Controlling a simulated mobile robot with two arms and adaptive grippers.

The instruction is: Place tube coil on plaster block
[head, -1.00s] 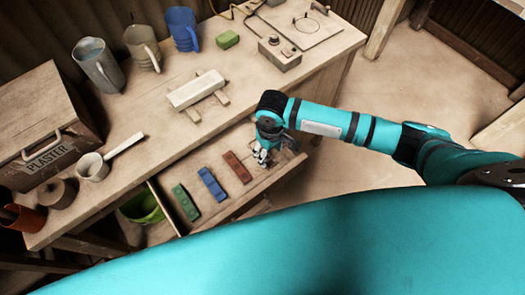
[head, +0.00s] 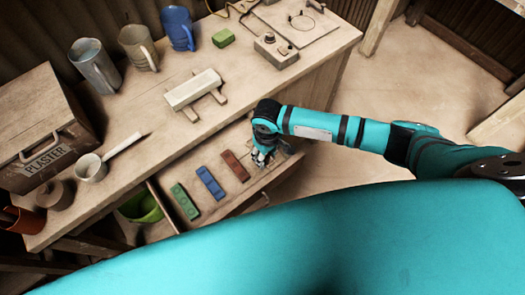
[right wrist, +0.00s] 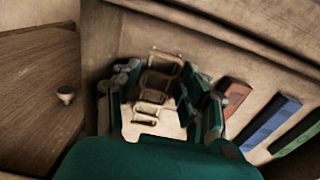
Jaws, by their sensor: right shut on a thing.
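The plaster block (head: 193,90) is a pale bar lying across two wooden strips on the workbench. The tube coil (right wrist: 155,92) is a thin brownish tube bent into several loops, seen in the right wrist view over the open drawer's floor. My right gripper (head: 263,156) reaches down into the right end of the drawer, in front of and below the plaster block. Its fingers show on both sides of the coil in the right wrist view (right wrist: 168,100), and it is shut on the coil. The coil is mostly hidden in the head view. My left gripper is out of view.
The open drawer (head: 228,205) also holds red (head: 235,166), blue (head: 210,183) and green (head: 185,202) bars, left of my gripper. On the bench stand jugs, a ladle (head: 92,167), a plaster box (head: 42,125), a green block (head: 223,37) and a small control box (head: 276,50).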

